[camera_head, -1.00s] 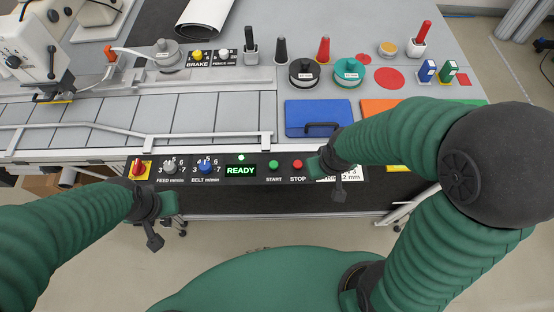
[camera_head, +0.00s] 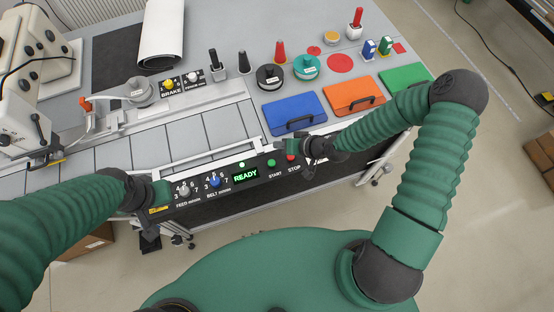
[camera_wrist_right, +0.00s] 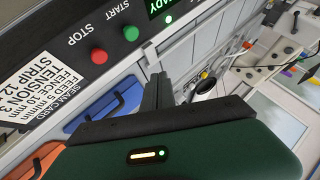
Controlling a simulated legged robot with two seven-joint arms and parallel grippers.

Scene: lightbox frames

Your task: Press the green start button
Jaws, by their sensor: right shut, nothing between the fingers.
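The green start button (camera_head: 271,163) sits on the black control panel, left of the red stop button (camera_head: 291,157). In the wrist view the green start button (camera_wrist_right: 131,33) and red stop button (camera_wrist_right: 98,56) are both uncovered. My right gripper (camera_head: 284,144) is close to the panel, by the stop button and right of the start button. In the wrist view its fingers (camera_wrist_right: 157,88) are shut and empty, apart from the start button. My left gripper (camera_head: 163,193) is at the panel's left end; its fingers are too unclear to tell their state.
The lit READY display (camera_head: 245,175) is left of the start button, with the blue BELT knob (camera_head: 214,181) and grey FEED knob (camera_head: 184,190) beyond. A blue lid (camera_head: 292,112) and orange lid (camera_head: 352,94) lie behind my right gripper. A seam card (camera_wrist_right: 40,85) is beside the stop button.

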